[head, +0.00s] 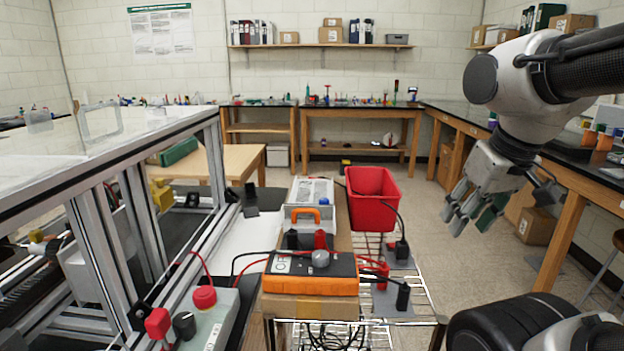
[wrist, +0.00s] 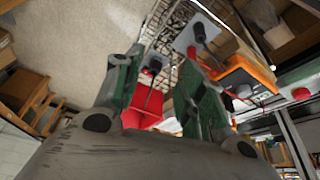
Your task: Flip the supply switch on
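An orange and black instrument box (head: 310,284) with a grey knob (head: 320,258) sits on a cardboard box on the wire cart; red and black leads run from it. It also shows in the wrist view (wrist: 245,75). Left of it is a grey control box (head: 212,322) with a red mushroom button (head: 204,297) and a black knob (head: 184,325). I cannot tell which part is the supply switch. My gripper (head: 468,208) hangs in the air to the right of the cart, well apart from both boxes. In the wrist view its green-padded fingers (wrist: 160,70) are spread and empty.
The aluminium extrusion frame (head: 205,220) stands on the left. A red bin (head: 372,205) and a tray with an orange handle (head: 312,215) are behind the orange box. Black plugs on grey plates (head: 402,252) lie on the cart's right. A bench (head: 565,165) runs along the right; floor between is clear.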

